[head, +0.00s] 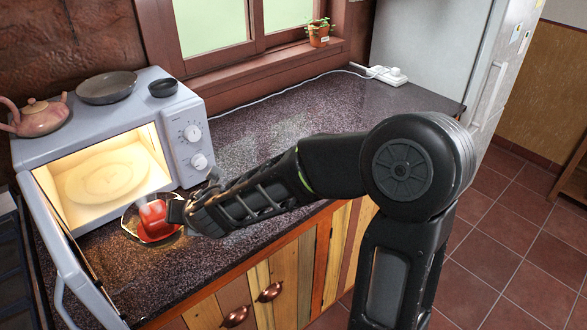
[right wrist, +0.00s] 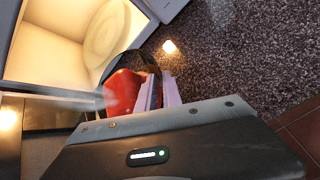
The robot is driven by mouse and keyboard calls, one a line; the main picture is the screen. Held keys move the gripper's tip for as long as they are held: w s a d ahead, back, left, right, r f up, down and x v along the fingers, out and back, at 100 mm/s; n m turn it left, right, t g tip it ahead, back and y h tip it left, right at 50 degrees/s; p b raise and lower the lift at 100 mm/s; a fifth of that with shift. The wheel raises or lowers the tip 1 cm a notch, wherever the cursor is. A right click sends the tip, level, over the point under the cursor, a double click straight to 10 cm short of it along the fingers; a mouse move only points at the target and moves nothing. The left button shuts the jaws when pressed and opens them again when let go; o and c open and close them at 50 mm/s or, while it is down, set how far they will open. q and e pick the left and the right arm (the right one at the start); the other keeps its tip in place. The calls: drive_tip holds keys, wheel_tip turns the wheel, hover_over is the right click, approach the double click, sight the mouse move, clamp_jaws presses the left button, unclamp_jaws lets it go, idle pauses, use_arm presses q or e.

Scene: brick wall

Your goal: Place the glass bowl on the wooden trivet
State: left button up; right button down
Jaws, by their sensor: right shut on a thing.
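The glass bowl (head: 131,222) is in front of the open microwave, over the dark counter, with glossy red contents (head: 152,214) in it. In the right wrist view its curved rim (right wrist: 151,62) arcs around the red contents (right wrist: 122,92). My right gripper (head: 177,211) reaches in from the right and is shut on the bowl's near right side; its pale fingers show in the right wrist view (right wrist: 160,92). I cannot tell whether the bowl touches the counter. I cannot make out a wooden trivet in either view. My left gripper is not in view.
The lit microwave (head: 105,100) stands open, with a round plate (head: 106,178) inside and its door (head: 75,265) swung toward the front. A teapot (head: 40,116), a pan (head: 106,88) and a small dark bowl (head: 163,88) sit on top. The counter (head: 300,110) behind my arm is largely clear.

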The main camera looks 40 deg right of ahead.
drive_tip(key=shift+w+a, duration=0.15)
drive_tip(key=shift+w, duration=0.15)
drive_tip(key=shift+s+r, duration=0.1)
